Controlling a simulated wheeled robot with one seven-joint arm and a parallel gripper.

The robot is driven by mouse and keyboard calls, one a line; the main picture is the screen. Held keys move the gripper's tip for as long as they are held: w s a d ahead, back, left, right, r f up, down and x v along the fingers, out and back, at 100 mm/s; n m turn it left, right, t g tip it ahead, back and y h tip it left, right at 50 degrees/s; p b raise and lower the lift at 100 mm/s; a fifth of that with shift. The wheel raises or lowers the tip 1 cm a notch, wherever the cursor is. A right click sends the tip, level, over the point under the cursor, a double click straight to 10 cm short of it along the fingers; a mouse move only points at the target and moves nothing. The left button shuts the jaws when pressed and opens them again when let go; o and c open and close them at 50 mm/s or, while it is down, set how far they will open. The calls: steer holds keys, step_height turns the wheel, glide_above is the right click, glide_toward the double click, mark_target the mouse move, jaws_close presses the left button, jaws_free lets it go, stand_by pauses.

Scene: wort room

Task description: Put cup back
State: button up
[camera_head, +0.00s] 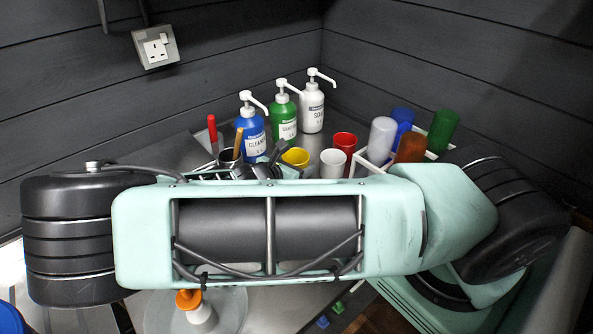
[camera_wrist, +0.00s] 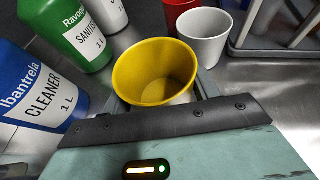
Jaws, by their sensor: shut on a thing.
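A yellow cup (camera_wrist: 140,75) sits mouth up between the fingers of my gripper (camera_wrist: 160,95), which is shut on it. In the head view the yellow cup (camera_head: 295,156) shows just beyond my arm, its lower part hidden. I cannot tell whether it touches the counter. A white cup (camera_wrist: 205,42) stands close to its right, also seen in the head view (camera_head: 333,165), with a red cup (camera_head: 344,142) behind it. My gripper is mostly hidden by my arm in the head view.
Blue (camera_head: 251,140), green (camera_head: 284,122) and white (camera_head: 312,108) pump bottles stand behind and left of the cup. A pale rack (camera_head: 368,161) at right holds several coloured upturned vessels. Bare steel counter (camera_wrist: 255,90) shows right of the cup. A container with tools (camera_head: 228,157) is at left.

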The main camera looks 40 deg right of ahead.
steer(key=shift+f, duration=1.3)
steer(key=o, duration=1)
steer(key=shift+c, duration=0.2)
